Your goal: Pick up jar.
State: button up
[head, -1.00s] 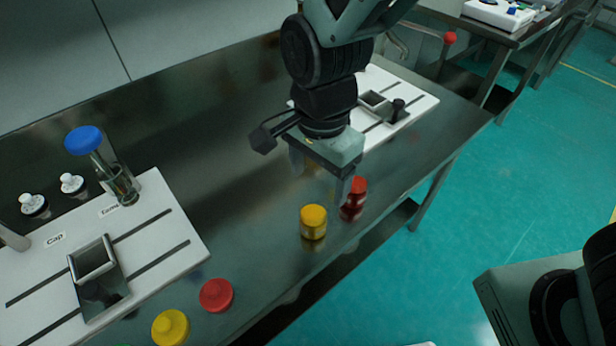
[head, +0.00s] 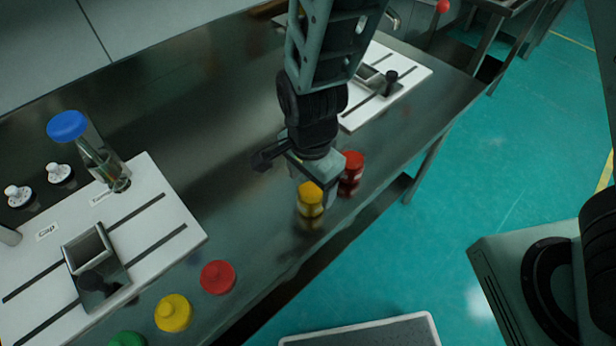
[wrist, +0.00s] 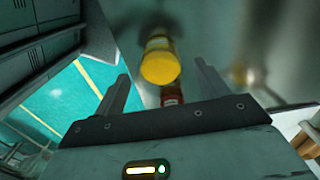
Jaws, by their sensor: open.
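Two small jars stand near the table's front edge. One has a yellow lid and yellowish contents; this yellow-lidded jar (head: 310,200) also shows in the wrist view (wrist: 160,62), ahead of the jaws and between their lines. The red-lidded jar (head: 351,172) stands just to its right and behind; in the wrist view it is mostly hidden (wrist: 171,96). My gripper (head: 318,192) is open, right at the yellow-lidded jar, partly hiding it in the head view. In the wrist view the two fingers (wrist: 160,85) are spread wide with nothing clamped between them.
Loose lids lie at the front left: red (head: 217,277), yellow (head: 173,313), green (head: 127,339). Another white board (head: 410,75) lies at the back right. The table's middle is bare.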

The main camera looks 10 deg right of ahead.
notch_tip(320, 180, down, 5)
jog(key=shift+f+b, duration=0.1)
jog(key=shift+b, duration=0.2)
jog(key=c, duration=1.1)
